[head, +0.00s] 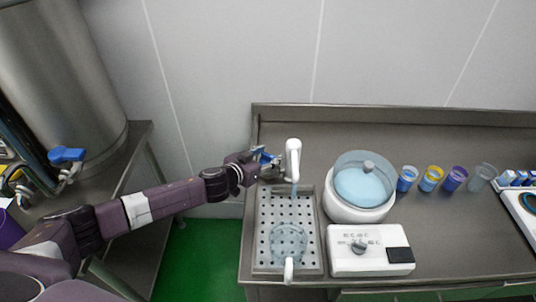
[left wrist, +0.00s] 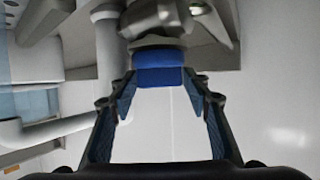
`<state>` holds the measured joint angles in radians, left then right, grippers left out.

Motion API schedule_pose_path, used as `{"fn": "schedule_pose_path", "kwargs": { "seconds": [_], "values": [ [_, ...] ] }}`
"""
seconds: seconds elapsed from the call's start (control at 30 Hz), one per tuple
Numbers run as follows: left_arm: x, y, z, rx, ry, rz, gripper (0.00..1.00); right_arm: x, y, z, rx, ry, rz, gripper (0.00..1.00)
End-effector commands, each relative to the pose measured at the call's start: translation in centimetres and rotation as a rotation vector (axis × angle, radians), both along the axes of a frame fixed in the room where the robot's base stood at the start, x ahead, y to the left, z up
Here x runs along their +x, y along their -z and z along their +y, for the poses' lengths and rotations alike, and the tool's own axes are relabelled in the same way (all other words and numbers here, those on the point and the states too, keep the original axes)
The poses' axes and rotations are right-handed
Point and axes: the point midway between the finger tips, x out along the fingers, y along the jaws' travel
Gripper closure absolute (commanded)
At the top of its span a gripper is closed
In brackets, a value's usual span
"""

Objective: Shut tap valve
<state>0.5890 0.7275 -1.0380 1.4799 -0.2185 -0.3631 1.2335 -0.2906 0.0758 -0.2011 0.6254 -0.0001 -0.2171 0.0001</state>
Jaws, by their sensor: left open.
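The white tap (head: 293,160) stands at the back of the perforated drip tray (head: 262,262). A pale blue streak (head: 294,190) shows below its spout, and a clear jug (head: 289,243) with a white handle stands below on the tray. In the left wrist view, the blue valve handle (left wrist: 160,68) lies between the fingertips. My left gripper (head: 268,160) is open at the left side of the tap, and it also shows in the left wrist view (left wrist: 162,82) with a gap on each side of the handle. My right gripper is out of view.
Right of the tray are a white bowl machine (head: 358,208) with a blue-tinted lid and a white control box (head: 370,250) with a knob. Several cups stand farther right, including a yellow-banded cup (head: 431,179). Another blue valve (head: 67,155) is by the metal tank (head: 65,75).

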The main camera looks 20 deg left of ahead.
Motion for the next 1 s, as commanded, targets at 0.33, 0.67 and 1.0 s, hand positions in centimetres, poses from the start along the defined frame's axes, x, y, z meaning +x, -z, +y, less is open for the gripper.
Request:
{"fn": "schedule_pose_path", "kwargs": {
  "seconds": [0.33, 0.67, 1.0],
  "values": [
    [0.0, 0.0, 0.0, 0.0, 0.0, 0.0, 0.79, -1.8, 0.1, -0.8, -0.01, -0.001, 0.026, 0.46],
    [0.0, -0.1, 0.0, 0.0, 0.02, 0.0, 0.89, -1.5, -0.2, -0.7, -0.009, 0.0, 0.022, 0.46],
    [0.2, -0.5, 0.3, 0.003, 0.194, -0.002, 0.89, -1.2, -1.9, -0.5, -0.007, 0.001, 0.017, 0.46]
  ]
}}
